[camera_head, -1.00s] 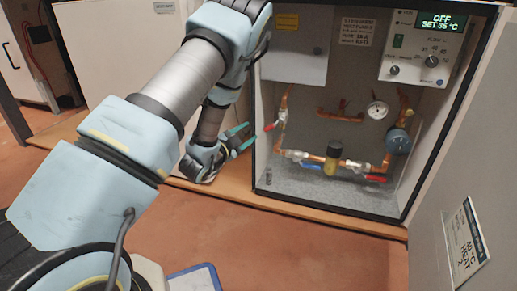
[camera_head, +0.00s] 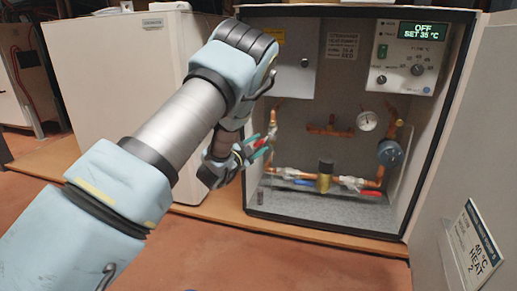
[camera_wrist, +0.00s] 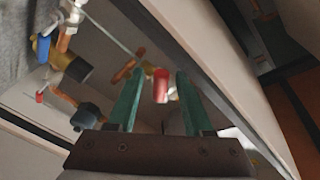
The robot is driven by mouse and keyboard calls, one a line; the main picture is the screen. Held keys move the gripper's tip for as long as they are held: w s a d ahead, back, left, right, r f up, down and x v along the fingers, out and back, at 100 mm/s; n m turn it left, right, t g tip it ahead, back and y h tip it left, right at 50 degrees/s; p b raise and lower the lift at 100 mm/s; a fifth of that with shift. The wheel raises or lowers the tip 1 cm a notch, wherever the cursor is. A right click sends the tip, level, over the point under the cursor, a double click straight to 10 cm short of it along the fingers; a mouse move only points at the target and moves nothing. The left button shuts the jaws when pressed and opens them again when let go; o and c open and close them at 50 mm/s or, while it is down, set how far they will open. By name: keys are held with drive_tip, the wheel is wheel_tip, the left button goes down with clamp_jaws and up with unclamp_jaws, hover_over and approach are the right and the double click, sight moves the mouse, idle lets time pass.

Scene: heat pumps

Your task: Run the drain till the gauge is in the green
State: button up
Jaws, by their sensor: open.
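My gripper (camera_head: 256,148) is open at the left edge of the open cabinet, beside the left copper pipe. In the wrist view, a red-ended valve handle (camera_wrist: 161,85) shows between the spread green fingers (camera_wrist: 160,72); I cannot tell whether they touch it. The round white gauge (camera_head: 367,120) is on the pipework at the upper right; its needle and coloured zones are too small to read. On the lower pipe are a blue handle (camera_head: 303,182), a brass fitting (camera_head: 325,176) and a red handle (camera_head: 371,193). No label shows which valve is the drain.
A control panel (camera_head: 409,55) reads OFF, SET 35 °C. A grey box (camera_head: 291,68) is at the cabinet's upper left. A blue round component (camera_head: 390,153) is at right. The open door (camera_head: 465,175) stands to the right, and a white unit (camera_head: 120,95) is behind my arm.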

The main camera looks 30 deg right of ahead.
drive_tip(key=shift+d, duration=0.15)
drive_tip(key=shift+c, duration=0.2)
clamp_jaws()
idle(0.3)
